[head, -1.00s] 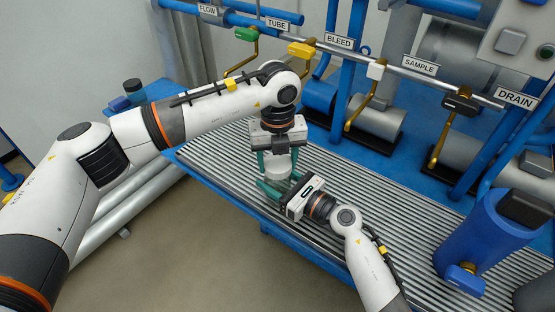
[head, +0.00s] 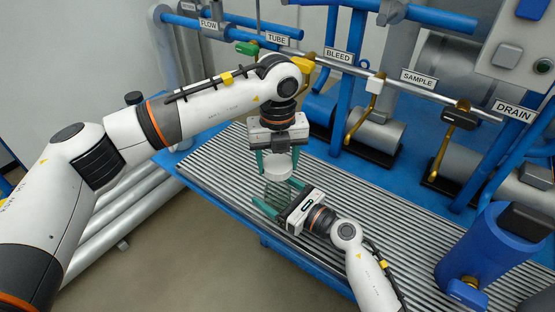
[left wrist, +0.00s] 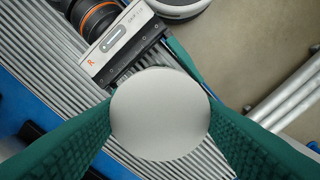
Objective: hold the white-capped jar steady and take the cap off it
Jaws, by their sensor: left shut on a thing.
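The white cap (head: 277,166) is between the fingers of my left gripper (head: 277,163), which is shut on it from above. In the left wrist view the cap (left wrist: 160,114) is a plain pale disc between the green fingers and hides the jar. The clear, greenish jar (head: 277,191) stands upright directly below the cap on the slatted table. The cap appears raised slightly off the jar's top, though the gap is hard to see. My right gripper (head: 279,197) comes in from the lower right, its green fingers on either side of the jar, and appears shut on it.
The slatted table top (head: 375,217) is clear to the right of the jar. A pipe rail with labelled coloured valve handles, such as the yellow handle (head: 303,64), runs behind. A blue cylinder (head: 482,246) stands at the right. The table's blue front edge is close to the jar.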

